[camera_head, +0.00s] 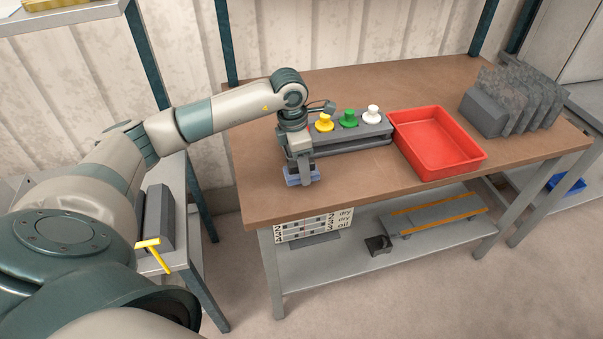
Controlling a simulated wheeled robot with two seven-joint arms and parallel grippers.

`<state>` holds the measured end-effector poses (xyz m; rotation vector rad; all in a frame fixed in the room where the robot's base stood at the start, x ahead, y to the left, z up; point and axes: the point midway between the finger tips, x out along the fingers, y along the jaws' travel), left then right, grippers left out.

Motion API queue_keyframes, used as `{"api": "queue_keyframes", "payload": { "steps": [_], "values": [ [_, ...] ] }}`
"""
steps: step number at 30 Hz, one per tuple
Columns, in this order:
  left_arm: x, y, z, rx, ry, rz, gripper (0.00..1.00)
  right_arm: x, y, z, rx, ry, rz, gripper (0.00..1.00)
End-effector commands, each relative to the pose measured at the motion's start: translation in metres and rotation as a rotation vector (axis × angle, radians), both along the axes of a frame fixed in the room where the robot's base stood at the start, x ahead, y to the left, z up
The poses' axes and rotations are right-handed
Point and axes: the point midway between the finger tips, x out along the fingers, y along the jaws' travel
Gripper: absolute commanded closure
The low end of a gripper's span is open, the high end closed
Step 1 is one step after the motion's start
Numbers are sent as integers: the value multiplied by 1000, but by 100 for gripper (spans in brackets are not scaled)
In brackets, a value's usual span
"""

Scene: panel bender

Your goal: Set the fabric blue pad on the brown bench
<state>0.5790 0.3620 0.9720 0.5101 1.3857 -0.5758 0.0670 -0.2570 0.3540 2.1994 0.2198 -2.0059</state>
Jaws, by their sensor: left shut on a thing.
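The brown bench (353,188) stands in front of me with a wide wooden top. My left gripper (301,173) points down over the bench's left part, near its front edge. It is shut on the blue pad (293,181), whose blue shows at and beside the fingertips. The pad is low over the bench top; I cannot tell whether it touches the wood. The fingers hide part of the pad. My right gripper is not in view.
Behind the gripper is a grey holder (365,136) with yellow, green and white knobs. A red tray (436,142) sits to its right, then grey blocks and slabs (513,100). The bench's front middle is clear. A yellow T-shaped tool (151,253) is at lower left.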

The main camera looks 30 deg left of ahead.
Motion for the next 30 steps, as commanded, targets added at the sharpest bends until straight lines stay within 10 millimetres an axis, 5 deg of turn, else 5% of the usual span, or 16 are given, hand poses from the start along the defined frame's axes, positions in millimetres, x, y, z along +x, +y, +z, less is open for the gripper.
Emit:
{"api": "queue_keyframes", "payload": {
  "steps": [9,21,22,24,30],
  "values": [
    [0,-1,-31,-1,1,0,75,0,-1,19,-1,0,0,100],
    [0,0,-36,0,0,-1,75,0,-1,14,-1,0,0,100],
    [0,0,-35,0,0,-1,49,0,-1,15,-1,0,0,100],
    [0,0,-35,0,0,-1,35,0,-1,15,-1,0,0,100],
    [0,0,-35,0,0,-1,35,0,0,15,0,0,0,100]
  ]
}}
